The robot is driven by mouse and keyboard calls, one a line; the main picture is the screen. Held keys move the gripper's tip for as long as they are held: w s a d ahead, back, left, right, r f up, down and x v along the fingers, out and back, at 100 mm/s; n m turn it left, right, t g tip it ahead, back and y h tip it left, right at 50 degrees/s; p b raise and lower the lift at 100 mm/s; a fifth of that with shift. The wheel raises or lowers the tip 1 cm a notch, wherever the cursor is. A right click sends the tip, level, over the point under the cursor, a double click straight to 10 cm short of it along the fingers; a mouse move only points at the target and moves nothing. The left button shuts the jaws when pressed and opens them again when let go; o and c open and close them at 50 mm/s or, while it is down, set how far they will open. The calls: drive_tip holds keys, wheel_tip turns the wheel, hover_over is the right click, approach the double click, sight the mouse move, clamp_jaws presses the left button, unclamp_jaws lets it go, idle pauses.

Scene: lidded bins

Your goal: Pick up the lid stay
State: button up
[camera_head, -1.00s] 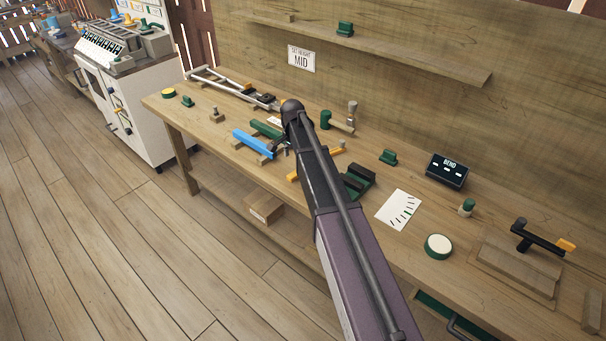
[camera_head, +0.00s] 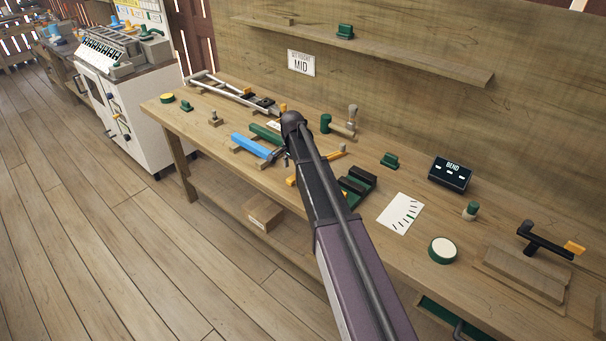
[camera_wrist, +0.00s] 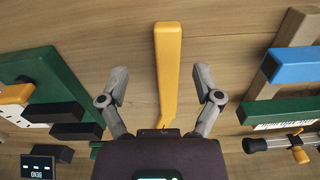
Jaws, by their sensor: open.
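A long orange-yellow bar (camera_wrist: 166,70), which looks like the lid stay, lies on the wooden bench. In the wrist view it runs from the top middle down between the fingers of my gripper (camera_wrist: 160,72). Its near end is hidden behind the gripper body. The fingers are open, one on each side of the bar, with clear gaps; I cannot tell the height above it. In the head view my arm crosses in front of the bar, and an orange part of it (camera_head: 333,154) shows to the right of the arm. My gripper is mostly hidden there.
A green rack with black bars (camera_wrist: 50,100) lies left of the gripper in the wrist view. A blue bar (camera_wrist: 297,64) and a green bar (camera_wrist: 280,110) lie to the right. A mallet (camera_head: 338,124), a white card (camera_head: 400,213) and the BEND box (camera_head: 450,173) are also on the bench.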

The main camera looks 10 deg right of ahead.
sight(292, 178)
drive_tip(key=shift+f, duration=0.15)
drive_tip(key=f+b, duration=0.3)
drive_tip(key=shift+w+a, duration=0.15)
drive_tip(key=shift+w, duration=0.2)
drive_tip(key=shift+f+b, duration=1)
drive_tip(key=shift+b, duration=0.1)
clamp_jaws()
